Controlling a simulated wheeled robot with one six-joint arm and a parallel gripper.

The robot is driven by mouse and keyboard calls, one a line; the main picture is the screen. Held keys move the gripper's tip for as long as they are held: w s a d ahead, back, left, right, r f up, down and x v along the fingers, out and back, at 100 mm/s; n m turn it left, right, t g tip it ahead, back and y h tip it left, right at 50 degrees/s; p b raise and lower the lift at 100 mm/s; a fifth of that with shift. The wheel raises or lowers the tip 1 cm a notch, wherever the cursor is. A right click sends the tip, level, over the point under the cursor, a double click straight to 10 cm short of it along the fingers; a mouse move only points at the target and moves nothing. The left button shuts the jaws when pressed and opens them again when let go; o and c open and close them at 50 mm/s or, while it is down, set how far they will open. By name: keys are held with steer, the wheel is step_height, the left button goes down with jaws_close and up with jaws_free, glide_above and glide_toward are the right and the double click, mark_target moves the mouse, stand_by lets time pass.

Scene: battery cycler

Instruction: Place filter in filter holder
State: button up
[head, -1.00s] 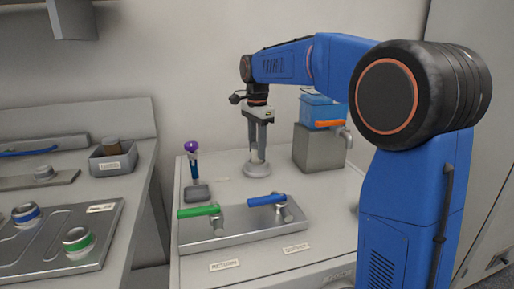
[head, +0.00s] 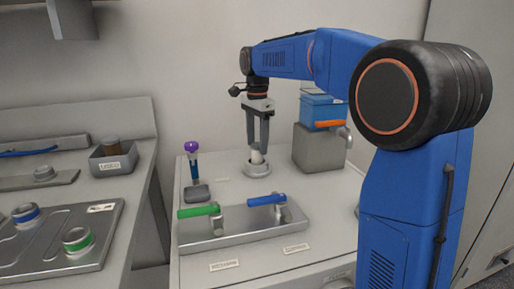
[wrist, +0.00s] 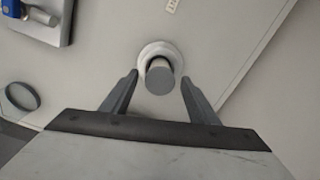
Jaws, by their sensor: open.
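The filter appears to be the light cylinder (head: 257,157) standing upright at the back of the bench. Its grey end face (wrist: 160,82) shows in the wrist view. It stands within a round pale base, likely the filter holder (head: 257,169), whose ring also shows in the wrist view (wrist: 157,49). How deep the cylinder sits is hidden. My gripper (head: 260,147) is open above the holder, pointing down. In the wrist view my gripper's fingertips (wrist: 160,79) lie on either side of the cylinder, with visible gaps.
A metal tray (head: 243,234) with a green-handled valve (head: 199,211) and a blue-handled valve (head: 266,199) lies in front. A purple-topped tool (head: 191,147) stands left.

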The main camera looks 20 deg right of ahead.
step_height(320, 180, up, 10)
stand_by(0.4)
steer(key=shift+f, duration=0.1)
